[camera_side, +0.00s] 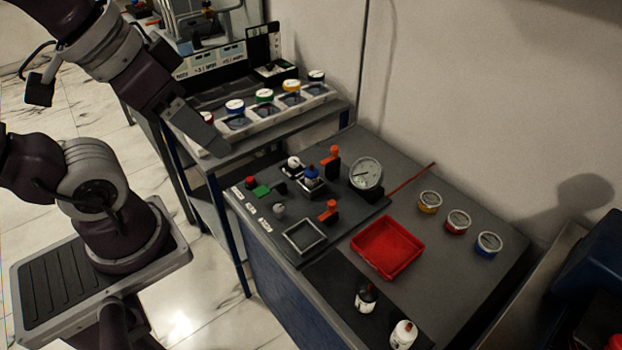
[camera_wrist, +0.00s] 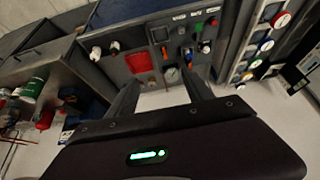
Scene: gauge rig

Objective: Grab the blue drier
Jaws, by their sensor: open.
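Several things here are blue, and I cannot tell for certain which is the drier. A round white-topped piece with a blue band (camera_side: 235,107) stands in the rack on the shelf unit; it also shows in the wrist view (camera_wrist: 265,44). A blue-topped part (camera_side: 311,172) sits on the rig panel, and it shows in the wrist view (camera_wrist: 205,47). A round blue-sided can (camera_side: 488,243) stands at the right of the bench. My gripper (camera_side: 213,147) is in the air near the shelf unit in the side view. Its fingers (camera_wrist: 165,97) are apart and empty in the wrist view.
The rack holds other pieces with red, green, yellow and black bands. The bench carries a dial gauge (camera_side: 366,174), orange handles, a red tray (camera_side: 387,248), a yellow can (camera_side: 429,202), a red can (camera_side: 457,222) and two small bottles.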

